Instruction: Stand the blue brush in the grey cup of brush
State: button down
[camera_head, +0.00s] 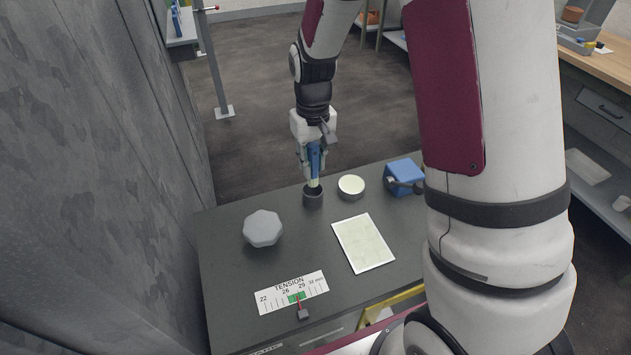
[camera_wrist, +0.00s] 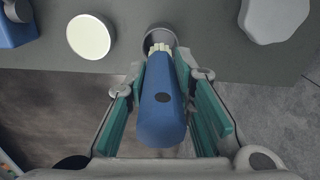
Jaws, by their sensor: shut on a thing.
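The blue brush (camera_head: 314,160) is upright, with its pale bristles pointing down. In the wrist view its blue handle (camera_wrist: 162,105) lies between the green finger pads. My gripper (camera_head: 312,165) is shut on the handle, above the table's far edge. The grey cup (camera_head: 313,197) stands on the dark table right below the brush. In the wrist view the cup (camera_wrist: 158,35) shows behind the bristles. The bristle end is at the cup's mouth; I cannot tell how deep the tip is inside.
A round pale-topped tin (camera_head: 351,186) stands close right of the cup. A blue block-like object (camera_head: 404,177) is farther right. A grey octagonal piece (camera_head: 263,228), a paper sheet (camera_head: 363,243) and a tension scale card (camera_head: 292,292) lie on the table (camera_head: 225,285). A grey wall rises at left.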

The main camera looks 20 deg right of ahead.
aim_at(313, 182)
jog(key=shift+f, duration=3.2)
jog(key=shift+f, duration=0.15)
jog(key=c, duration=1.4)
grip_release()
jog(key=shift+o, duration=0.2)
